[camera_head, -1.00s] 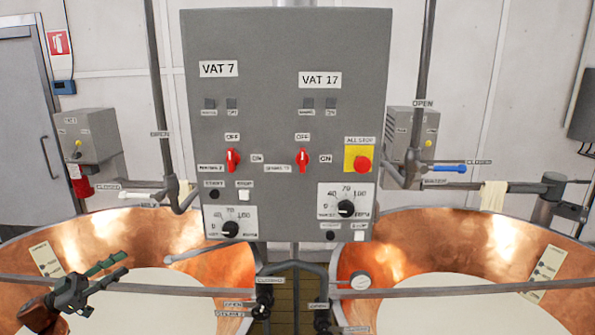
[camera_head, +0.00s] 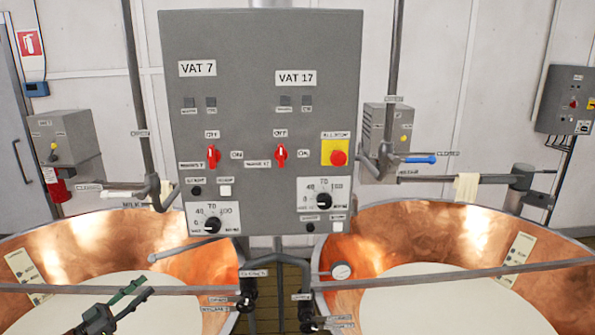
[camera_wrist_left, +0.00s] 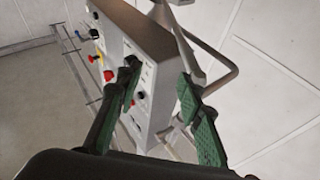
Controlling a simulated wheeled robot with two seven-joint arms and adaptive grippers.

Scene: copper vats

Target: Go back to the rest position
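My left gripper (camera_head: 133,301) is low at the left in the head view, in front of the left copper vat (camera_head: 215,262) and below the control panel. Its two green-padded fingers are apart with nothing between them. In the left wrist view the open fingers (camera_wrist_left: 165,105) show with a gap, and the grey control panel (camera_wrist_left: 150,60) stands beyond them. The fingers appear clear of the panel. My right gripper is not seen in either view.
The grey control panel (camera_head: 262,110) with red switches and a yellow-backed stop button (camera_head: 338,157) stands ahead. The right copper vat (camera_head: 440,232) is to the right. A rail (camera_head: 440,275) crosses in front of the vats. Pipes and a blue-handled valve (camera_head: 420,160) flank the panel.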

